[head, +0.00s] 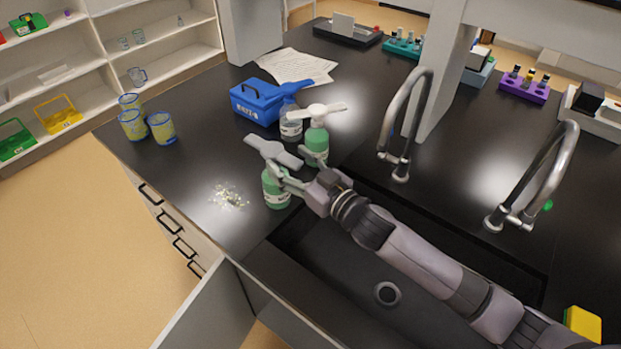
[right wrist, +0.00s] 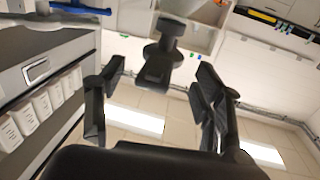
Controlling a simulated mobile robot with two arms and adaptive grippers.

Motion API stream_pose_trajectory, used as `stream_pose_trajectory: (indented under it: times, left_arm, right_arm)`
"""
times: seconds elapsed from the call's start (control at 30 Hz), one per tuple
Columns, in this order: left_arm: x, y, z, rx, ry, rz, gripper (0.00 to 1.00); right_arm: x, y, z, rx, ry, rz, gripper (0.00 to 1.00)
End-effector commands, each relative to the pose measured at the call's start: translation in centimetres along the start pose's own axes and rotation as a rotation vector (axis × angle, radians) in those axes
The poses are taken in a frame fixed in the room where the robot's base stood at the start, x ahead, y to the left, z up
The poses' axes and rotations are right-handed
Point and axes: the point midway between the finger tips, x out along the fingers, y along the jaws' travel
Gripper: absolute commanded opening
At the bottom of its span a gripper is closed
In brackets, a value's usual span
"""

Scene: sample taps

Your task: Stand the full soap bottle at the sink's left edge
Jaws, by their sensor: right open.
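A green soap bottle (head: 276,189) with a grey pump head stands upright on the black counter by the sink's left edge. A second green bottle (head: 317,145) with a pale pump head stands behind it, to the right. A clearer bottle (head: 291,125) with a blue pump head stands beside that one. I cannot tell the fill levels exactly. My right gripper (head: 300,171) is open, its fingers close to the front green bottle; contact is unclear. My left gripper is not in view.
The dark sink basin (head: 340,262) lies under my right arm. White crumbs (head: 229,196) lie left of the front bottle. Several glasses (head: 132,124), a blue box (head: 255,101) and papers (head: 290,66) stand or lie farther back. Two taps (head: 401,150) rise behind the sink.

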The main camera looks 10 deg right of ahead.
Motion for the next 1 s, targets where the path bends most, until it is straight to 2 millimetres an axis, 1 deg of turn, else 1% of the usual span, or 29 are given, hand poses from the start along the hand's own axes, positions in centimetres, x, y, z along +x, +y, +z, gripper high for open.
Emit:
stream_pose_trajectory:
  times: [0.03, 0.2, 0.3, 0.4, 0.57, 1.0]
  left_arm:
    - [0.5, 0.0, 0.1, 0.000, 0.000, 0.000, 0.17]
    - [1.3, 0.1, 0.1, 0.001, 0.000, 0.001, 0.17]
    - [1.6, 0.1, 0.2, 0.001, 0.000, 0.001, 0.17]
    - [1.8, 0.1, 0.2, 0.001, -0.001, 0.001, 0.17]
    - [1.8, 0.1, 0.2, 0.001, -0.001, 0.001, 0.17]
    - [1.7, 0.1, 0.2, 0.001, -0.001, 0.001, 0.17]
  right_arm:
    - [-1.2, 0.0, 0.4, -0.001, -0.003, -0.001, 0.62]
    - [-4.4, 0.0, 0.3, -0.001, -0.002, -0.001, 0.62]
    - [-5.9, 0.0, 0.3, -0.001, -0.002, 0.000, 0.62]
    - [-6.8, 0.0, 0.2, -0.001, -0.001, -0.001, 0.62]
    - [-7.3, 0.0, 0.0, -0.001, 0.000, -0.001, 0.62]
    - [-7.3, 0.0, -0.1, -0.001, 0.000, 0.000, 0.62]
